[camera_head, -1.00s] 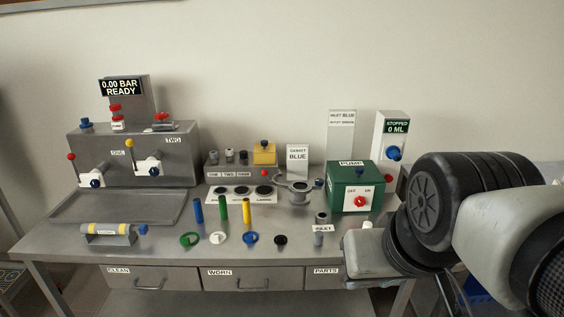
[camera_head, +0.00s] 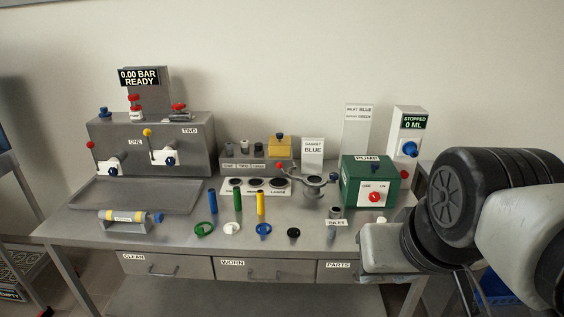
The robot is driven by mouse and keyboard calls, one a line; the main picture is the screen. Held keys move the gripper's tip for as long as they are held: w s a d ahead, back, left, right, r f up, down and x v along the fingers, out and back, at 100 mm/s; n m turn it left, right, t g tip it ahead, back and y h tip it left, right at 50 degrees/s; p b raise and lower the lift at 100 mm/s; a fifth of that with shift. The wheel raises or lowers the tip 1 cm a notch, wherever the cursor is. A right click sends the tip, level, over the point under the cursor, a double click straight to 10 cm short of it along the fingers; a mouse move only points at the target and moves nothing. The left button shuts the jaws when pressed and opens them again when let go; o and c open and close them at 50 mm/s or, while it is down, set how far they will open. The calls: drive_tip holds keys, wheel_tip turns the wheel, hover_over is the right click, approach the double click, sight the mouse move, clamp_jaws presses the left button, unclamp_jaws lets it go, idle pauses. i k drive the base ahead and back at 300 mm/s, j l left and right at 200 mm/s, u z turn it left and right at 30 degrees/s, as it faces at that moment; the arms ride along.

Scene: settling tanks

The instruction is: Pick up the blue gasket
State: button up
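The blue gasket (camera_head: 264,229) is a small flat blue ring with a short tab. It lies on the grey bench top (camera_head: 180,228) near the front, between the white ring (camera_head: 232,228) and the black ring (camera_head: 293,232). Nothing touches it. My arm fills the right foreground, with a big black ringed joint and pale links. I can make out no gripper fingers in the view, and the arm is well to the right of the gasket.
A green ring (camera_head: 204,228) lies at the left of the row. Blue, green and yellow upright rods (camera_head: 260,202) stand behind.

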sight(263, 231)
drive_tip(key=i+j+z, duration=0.25)
drive_tip(key=i, duration=0.35)
drive_tip(key=i+j+z, duration=0.2)
drive_tip(key=i+j, duration=0.35)
